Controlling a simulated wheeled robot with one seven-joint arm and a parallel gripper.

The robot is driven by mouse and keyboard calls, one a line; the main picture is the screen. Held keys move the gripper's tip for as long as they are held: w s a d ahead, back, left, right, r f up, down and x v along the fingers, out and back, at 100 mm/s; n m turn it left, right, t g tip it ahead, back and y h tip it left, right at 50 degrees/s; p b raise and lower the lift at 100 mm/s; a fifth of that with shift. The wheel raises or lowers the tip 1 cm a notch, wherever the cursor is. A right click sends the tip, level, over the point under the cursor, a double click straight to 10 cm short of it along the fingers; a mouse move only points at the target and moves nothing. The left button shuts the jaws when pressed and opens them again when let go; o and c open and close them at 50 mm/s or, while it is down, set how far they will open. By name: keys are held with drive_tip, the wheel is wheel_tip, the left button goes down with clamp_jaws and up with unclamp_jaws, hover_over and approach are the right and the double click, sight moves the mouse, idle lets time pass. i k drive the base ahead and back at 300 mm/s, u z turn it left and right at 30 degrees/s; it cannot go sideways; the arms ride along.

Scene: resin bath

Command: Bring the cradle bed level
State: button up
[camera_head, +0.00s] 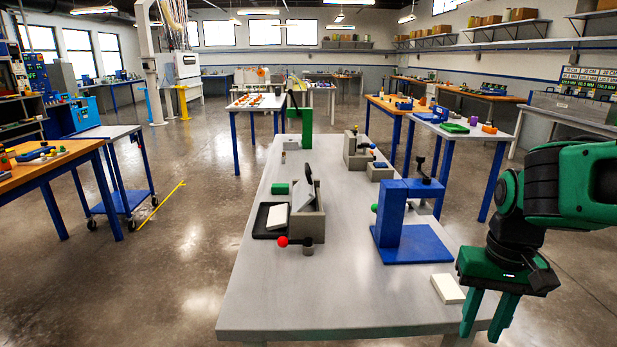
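A grey box-like fixture (311,225) stands on the middle of the long light table, and I take it for the cradle. A pale plate (302,194) in it sits tilted, not level; I take it for the bed. A red ball (282,241) shows at its front, beside a small dark cylinder (308,249). A green knob (280,188) is at its left. My gripper (480,332) hangs at the right, by the table's front right corner, well apart from the fixture. Its green fingers point down, spread and empty. The inside of the fixture is partly hidden.
A blue stand (391,222) on a blue base is between my gripper and the fixture. A white block (447,289) lies near the table's right edge. A black tray (262,222) with a white slab adjoins the fixture. The table's front (315,300) is clear.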

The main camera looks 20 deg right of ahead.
sight(303, 194)
drive_tip(key=z, duration=1.85)
drive_tip(key=k, duration=1.15)
drive_tip(key=u, duration=1.45)
drive_tip(key=i, duration=1)
drive_tip(key=z, duration=0.1)
